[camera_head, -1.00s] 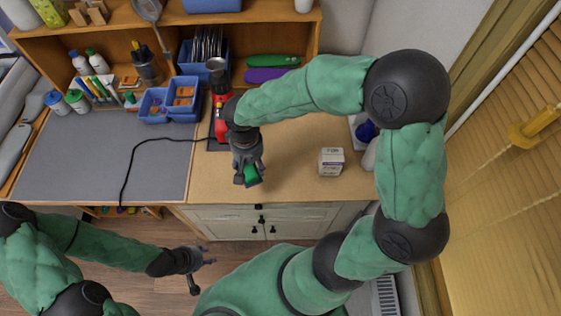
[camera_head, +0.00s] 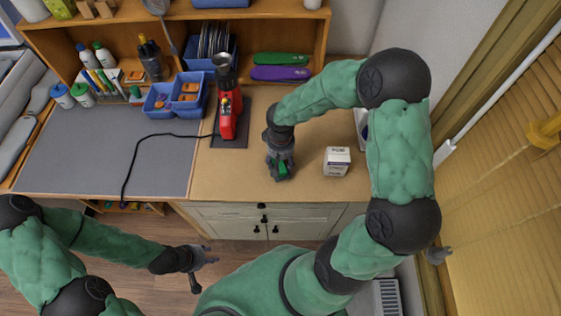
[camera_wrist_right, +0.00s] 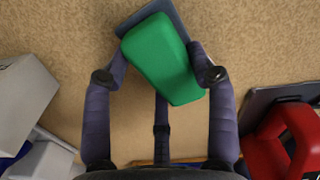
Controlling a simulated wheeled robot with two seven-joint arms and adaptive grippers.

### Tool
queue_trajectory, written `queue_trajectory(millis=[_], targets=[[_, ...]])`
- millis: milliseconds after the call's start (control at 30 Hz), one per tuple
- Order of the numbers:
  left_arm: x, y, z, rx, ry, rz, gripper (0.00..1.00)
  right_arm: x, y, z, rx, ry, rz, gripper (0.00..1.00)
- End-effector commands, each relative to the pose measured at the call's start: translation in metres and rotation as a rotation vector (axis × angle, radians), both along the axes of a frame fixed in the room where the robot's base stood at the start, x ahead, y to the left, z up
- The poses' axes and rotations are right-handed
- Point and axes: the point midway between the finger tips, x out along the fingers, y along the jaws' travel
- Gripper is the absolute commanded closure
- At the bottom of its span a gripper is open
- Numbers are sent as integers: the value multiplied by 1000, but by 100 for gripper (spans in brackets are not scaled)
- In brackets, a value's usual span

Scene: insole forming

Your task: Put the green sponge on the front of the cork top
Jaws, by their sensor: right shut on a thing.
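The green sponge (camera_wrist_right: 162,58) is a rounded block between the fingers of my right gripper (camera_wrist_right: 160,78) in the right wrist view. A dark grey flat edge shows behind it; I cannot tell what it belongs to. In the head view the right gripper (camera_head: 281,176) is over the tan cork top (camera_head: 232,180), left of a white box, and only a little of the sponge (camera_head: 283,168) shows. The right gripper is shut on the sponge; its exact height above the top is unclear. My left gripper (camera_head: 207,255) is empty, fingers apart, below the counter's front edge.
A white box (camera_head: 337,162) stands right of my right gripper. A red tool (camera_head: 228,118) stands on a dark plate to the left, its black cable crossing the grey mat (camera_head: 100,150). Blue bins (camera_head: 175,95) stand behind. The cork top's front strip is clear.

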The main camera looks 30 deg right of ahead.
Motion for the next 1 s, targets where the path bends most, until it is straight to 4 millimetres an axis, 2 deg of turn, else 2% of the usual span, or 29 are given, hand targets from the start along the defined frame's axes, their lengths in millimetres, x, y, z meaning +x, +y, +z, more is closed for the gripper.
queue_trajectory(millis=[33,400,433,500,867,1000], targets=[[0,0,-2,0,0,0,60,0,0,-5,0,0,-1,69],[0,0,-5,0,0,0,60,1,0,-8,1,-3,-2,69],[0,0,-4,0,0,0,60,1,0,-7,0,-2,-1,34],[0,0,-3,0,0,0,60,1,0,-7,1,-2,-2,19],[0,0,-2,0,0,0,60,1,0,-5,0,-2,-2,19],[0,0,2,0,0,0,60,1,0,6,-1,-5,-1,19]])
